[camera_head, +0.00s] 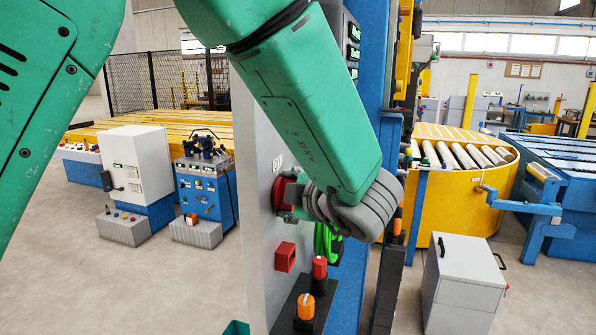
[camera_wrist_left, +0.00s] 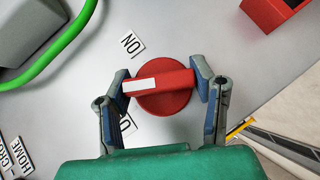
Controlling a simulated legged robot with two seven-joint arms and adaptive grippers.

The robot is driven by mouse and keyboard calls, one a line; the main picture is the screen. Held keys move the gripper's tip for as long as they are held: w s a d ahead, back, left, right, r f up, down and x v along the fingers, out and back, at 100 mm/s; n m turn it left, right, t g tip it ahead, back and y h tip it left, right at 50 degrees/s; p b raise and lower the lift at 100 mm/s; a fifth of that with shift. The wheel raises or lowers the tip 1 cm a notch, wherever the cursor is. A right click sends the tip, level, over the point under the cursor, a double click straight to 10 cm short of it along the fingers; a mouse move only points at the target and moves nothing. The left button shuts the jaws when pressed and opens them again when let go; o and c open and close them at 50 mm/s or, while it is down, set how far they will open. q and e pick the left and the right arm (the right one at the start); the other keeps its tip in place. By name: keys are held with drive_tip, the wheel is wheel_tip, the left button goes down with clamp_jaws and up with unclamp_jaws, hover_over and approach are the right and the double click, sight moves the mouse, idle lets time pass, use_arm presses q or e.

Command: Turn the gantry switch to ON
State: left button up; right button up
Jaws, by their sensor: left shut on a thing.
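The gantry switch is a red rotary knob on the grey panel; in the left wrist view its bar handle (camera_wrist_left: 165,83) has a white mark at its left end. The bar lies nearly level, its left end slightly lower. An ON label (camera_wrist_left: 131,43) sits on the panel up and left of the knob. Another label (camera_wrist_left: 127,124), partly hidden by a finger, is below left. My left gripper (camera_wrist_left: 163,82) is shut on the bar, one finger at each end. In the head view the left gripper (camera_head: 291,195) meets the red switch (camera_head: 280,192) side-on. My right gripper is not in view.
A red box (camera_head: 285,257) sits on the panel below the switch; it also shows in the wrist view (camera_wrist_left: 275,10). A green cable (camera_head: 324,244) hangs behind my gripper. Red (camera_head: 319,268) and orange (camera_head: 306,306) knobs stand lower down. A grey cabinet (camera_head: 465,285) stands right.

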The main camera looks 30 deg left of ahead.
use_arm(q)
drive_tip(key=shift+d+m+g+h+p, duration=0.15)
drive_tip(key=shift+m+g+h+p, duration=0.4)
drive_tip(key=shift+p, duration=0.3)
drive_tip(key=shift+f+m+g+h+p, duration=0.15)
drive_tip(key=shift+m+g+h+p, duration=0.2)
drive_tip(key=shift+m+g, duration=0.15)
drive_tip(key=m+g+h, duration=0.1)
drive_tip(key=m+g, duration=0.1)
drive_tip(key=g, duration=0.2)
drive_tip(key=shift+f, duration=0.1)
drive_tip(key=shift+m+g+h, duration=0.6)
drive_tip(key=shift+m+g, duration=0.25)
drive_tip(key=shift+g, duration=0.4)
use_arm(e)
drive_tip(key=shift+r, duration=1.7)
use_arm(q)
drive_tip(key=shift+r, duration=0.2)
